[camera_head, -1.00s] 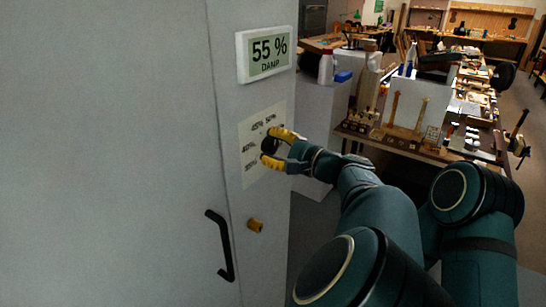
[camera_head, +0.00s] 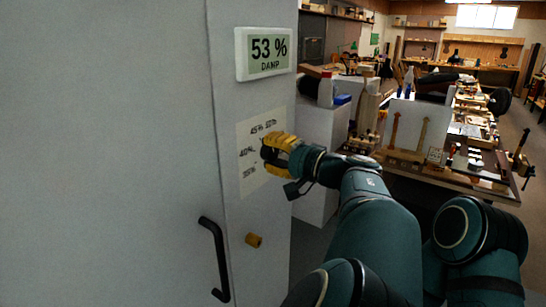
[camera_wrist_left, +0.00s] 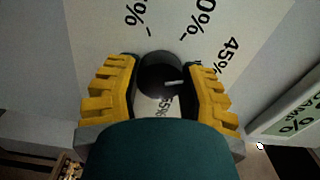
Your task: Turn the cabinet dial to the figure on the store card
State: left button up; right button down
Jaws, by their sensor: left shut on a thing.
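The cabinet dial is a round black knob (camera_wrist_left: 158,72) with a short white mark, which points right in the left wrist view. It sits on a pale scale plate (camera_head: 247,178) with printed percent figures, among them 40% and 45%; others are partly hidden or blurred. My left gripper (camera_head: 270,150) is shut on the dial, with a yellow finger on each side, as the left wrist view (camera_wrist_left: 160,85) shows. The display (camera_head: 265,52) above reads 53 % DAMP; its edge shows in the left wrist view (camera_wrist_left: 290,118). I cannot make out a store card. My right gripper is not in view.
The grey cabinet door (camera_head: 110,150) has a black handle (camera_head: 217,258). A small yellow-brown knob (camera_head: 253,240) sits below the plate. A cluttered workbench (camera_head: 440,175) stands behind my arm at the right.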

pick_arm(q)
jog(key=shift+a+r, duration=0.1)
jog(key=shift+r, duration=0.05)
jog(key=o, duration=1.2)
jog(key=shift+w, duration=0.15)
jog(key=v, duration=0.7)
jog(key=shift+s+d, duration=0.25)
